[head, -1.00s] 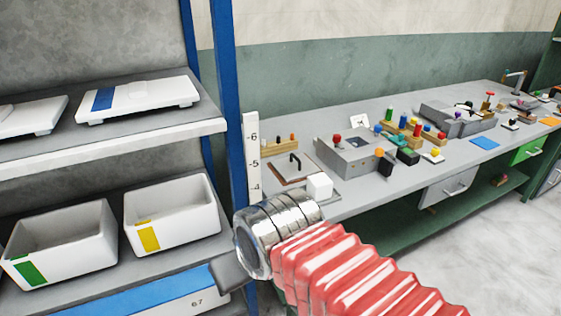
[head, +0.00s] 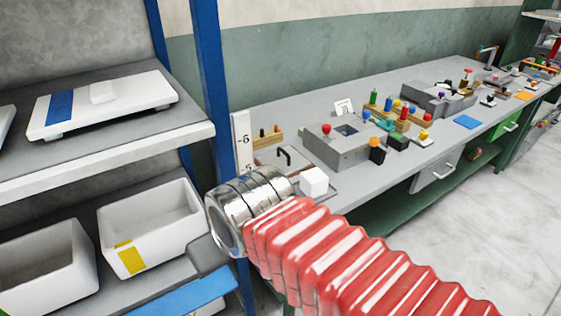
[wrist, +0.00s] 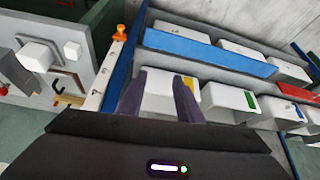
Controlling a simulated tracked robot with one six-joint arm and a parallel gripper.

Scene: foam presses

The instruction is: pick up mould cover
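A flat plate with a black arched handle, which looks like the mould cover (head: 268,156), lies at the near left end of the bench, beside a white cube (head: 313,182). My metal arm link partly hides its near side. The plate and handle also show at the left of the wrist view (wrist: 66,80). My gripper (wrist: 160,98) has its two dark fingers spread apart with nothing held between them. The fingers point toward the shelf bins, away from the plate.
A blue shelf post (head: 209,90) and a numbered white strip (head: 242,145) stand left of the plate. White bins (head: 150,228) fill the lower shelf. A grey press block (head: 340,145) and several coloured knobs crowd the bench to the right. The floor at right is clear.

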